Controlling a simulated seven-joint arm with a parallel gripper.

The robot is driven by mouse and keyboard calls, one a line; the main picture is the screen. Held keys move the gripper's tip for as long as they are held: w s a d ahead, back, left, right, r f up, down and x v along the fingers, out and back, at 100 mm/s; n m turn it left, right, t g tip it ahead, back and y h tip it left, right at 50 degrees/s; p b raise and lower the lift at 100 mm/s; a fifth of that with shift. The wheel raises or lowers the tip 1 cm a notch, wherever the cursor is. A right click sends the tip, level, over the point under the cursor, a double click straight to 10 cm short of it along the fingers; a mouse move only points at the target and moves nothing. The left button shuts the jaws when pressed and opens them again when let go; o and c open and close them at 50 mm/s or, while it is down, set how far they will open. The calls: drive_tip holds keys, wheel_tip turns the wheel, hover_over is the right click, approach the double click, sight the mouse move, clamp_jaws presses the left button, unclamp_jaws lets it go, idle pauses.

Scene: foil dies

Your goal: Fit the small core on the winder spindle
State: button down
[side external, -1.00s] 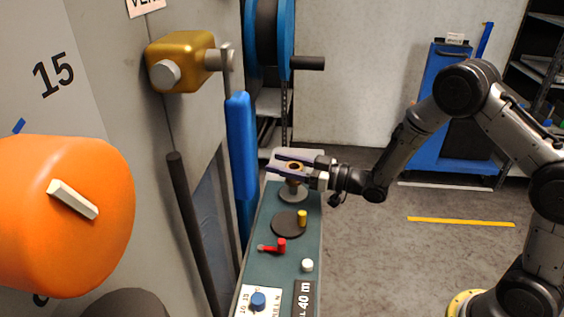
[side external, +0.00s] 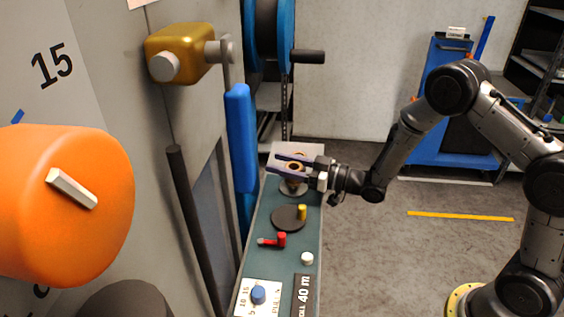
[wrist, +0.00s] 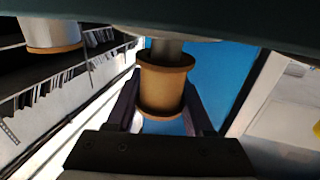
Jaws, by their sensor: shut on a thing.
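The small core (wrist: 165,85) is a brown spool with wider rims, between my gripper's two fingers in the wrist view. My gripper (side external: 295,163) is shut on it above the far end of the bench. The core's dark hole (side external: 294,167) shows from above in the side view. A grey post (wrist: 170,48), which looks like the spindle, lies in line with the core and meets its bench-side rim in the wrist view. Its round grey base (side external: 293,188) shows under my gripper. I cannot tell how far the core is around the post.
The green bench (side external: 262,222) carries a dark disc (side external: 285,220) with a yellow peg (side external: 301,212), a red lever (side external: 280,240), a white knob (side external: 307,258) and a blue dial (side external: 258,295). A blue padded handle (side external: 240,140) stands left. Another spool (wrist: 50,35) shows in the wrist view.

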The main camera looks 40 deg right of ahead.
drive_tip(key=shift+f, duration=0.7)
idle(0.4)
drive_tip(key=shift+c, duration=1)
unclamp_jaws()
drive_tip(key=shift+s+d, duration=0.1)
drive_tip(key=v, duration=1.3)
wheel_tip(320, 180, up, 24)
drive_tip(key=n+t+h, duration=0.1)
drive_tip(key=t+h, duration=0.1)
drive_tip(key=h, duration=0.3)
drive_tip(key=s+d+m+g+h, duration=0.3)
drive_tip(key=s+m+h, duration=0.1)
drive_tip(key=s, duration=0.5)
drive_tip(key=s+f+m+g, duration=0.3)
drive_tip(key=s+f+g, duration=0.6)
drive_tip(key=s, duration=0.6)
wheel_tip(320, 180, down, 3)
drive_tip(key=shift+a+r, duration=0.1)
drive_tip(key=shift+a, duration=0.1)
